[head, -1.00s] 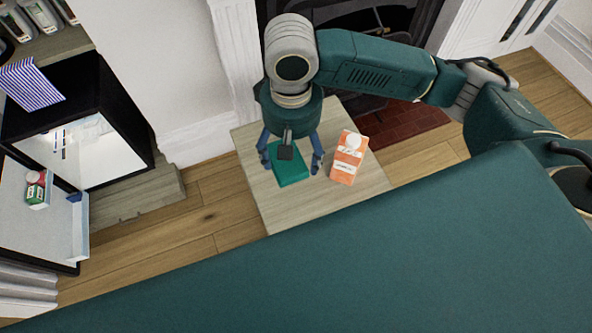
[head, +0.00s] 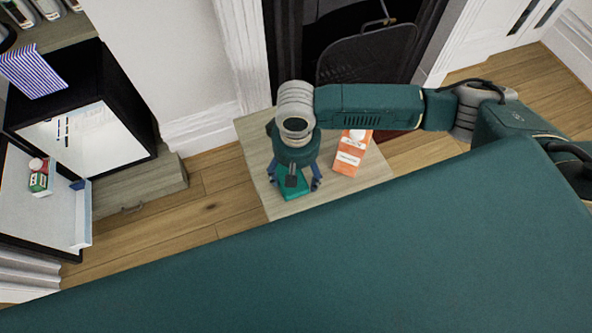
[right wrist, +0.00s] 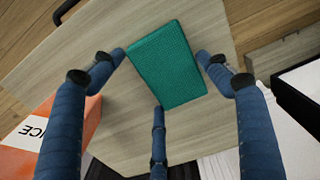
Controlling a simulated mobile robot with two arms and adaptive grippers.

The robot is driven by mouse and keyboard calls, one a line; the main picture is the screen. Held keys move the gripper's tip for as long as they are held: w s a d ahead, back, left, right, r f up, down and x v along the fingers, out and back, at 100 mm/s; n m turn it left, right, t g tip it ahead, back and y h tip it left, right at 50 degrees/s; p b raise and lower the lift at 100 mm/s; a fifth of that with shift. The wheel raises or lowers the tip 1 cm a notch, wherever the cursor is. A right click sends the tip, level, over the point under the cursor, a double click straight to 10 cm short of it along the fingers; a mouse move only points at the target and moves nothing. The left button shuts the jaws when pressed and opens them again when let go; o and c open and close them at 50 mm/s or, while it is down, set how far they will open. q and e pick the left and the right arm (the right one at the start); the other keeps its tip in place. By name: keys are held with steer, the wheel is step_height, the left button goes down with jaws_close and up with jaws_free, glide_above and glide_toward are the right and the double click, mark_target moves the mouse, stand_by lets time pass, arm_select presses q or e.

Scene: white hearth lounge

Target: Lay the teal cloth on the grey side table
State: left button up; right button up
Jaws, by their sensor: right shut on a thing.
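The teal cloth (head: 294,192) is a flat folded rectangle over the near-left part of the grey side table (head: 345,192). My right gripper (head: 294,182) points down with its fingers at the cloth's edges, shut on it. In the right wrist view the cloth (right wrist: 167,64) lies between the fingertips of the gripper (right wrist: 162,60), with the pale wood-grain table top (right wrist: 85,45) behind it. I cannot tell whether the cloth touches the table. My left gripper is not in view.
An orange and white carton (head: 350,158) stands on the table right of the gripper; it also shows in the right wrist view (right wrist: 38,125). A dark fireplace screen (head: 365,55) is behind. A black-framed cabinet (head: 85,140) stands left, with open wooden floor (head: 180,210) between.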

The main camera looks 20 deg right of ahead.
steer(key=o, duration=1.1)
step_height(320, 180, up, 12)
steer(key=shift+r, duration=0.1)
steer(key=shift+s, duration=0.1)
stand_by(0.3)
